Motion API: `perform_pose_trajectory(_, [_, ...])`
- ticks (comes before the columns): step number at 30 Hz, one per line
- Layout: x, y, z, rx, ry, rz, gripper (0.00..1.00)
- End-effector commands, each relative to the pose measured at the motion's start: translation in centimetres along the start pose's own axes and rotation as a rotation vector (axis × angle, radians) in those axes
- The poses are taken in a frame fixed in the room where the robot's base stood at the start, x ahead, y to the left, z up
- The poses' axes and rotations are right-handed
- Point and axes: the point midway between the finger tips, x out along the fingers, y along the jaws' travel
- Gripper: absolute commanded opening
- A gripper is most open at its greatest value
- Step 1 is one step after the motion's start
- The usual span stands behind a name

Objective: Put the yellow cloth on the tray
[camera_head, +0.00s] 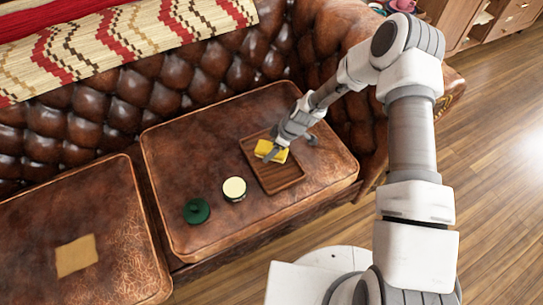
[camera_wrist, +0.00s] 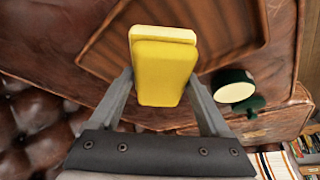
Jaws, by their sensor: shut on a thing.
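The yellow cloth (camera_head: 271,151) looks like a thick folded block, with a paler yellow layer on one side. My gripper (camera_head: 277,152) is shut on it; in the wrist view the two fingers (camera_wrist: 163,85) press its sides and the cloth (camera_wrist: 165,72) stands out between them. The brown wooden tray (camera_head: 283,178) with grooves lies on the right sofa cushion. The cloth is over the tray's far half in the head view. The tray also shows behind the cloth in the wrist view (camera_wrist: 225,30). I cannot tell whether the cloth touches it.
A cream-topped round jar (camera_head: 234,189) and a dark green round object (camera_head: 197,211) stand left of the tray on the same cushion. A flat tan cloth (camera_head: 77,255) lies on the left cushion. The tufted sofa back (camera_head: 170,85) rises behind. The tray's near half is bare.

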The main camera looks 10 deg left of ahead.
Motion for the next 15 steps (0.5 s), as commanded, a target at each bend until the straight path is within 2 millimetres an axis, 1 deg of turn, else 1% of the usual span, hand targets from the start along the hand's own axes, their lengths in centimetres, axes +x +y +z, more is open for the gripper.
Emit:
perform_pose_trajectory(6, [2.8, -0.1, 1.3, 0.003, -0.001, -0.002, 0.36])
perform_pose_trajectory(8, [3.5, -0.1, 1.6, 0.000, -0.001, -0.001, 0.36])
perform_pose_trajectory(15, [3.5, 0.0, 1.6, 0.000, -0.001, 0.000, 0.36])
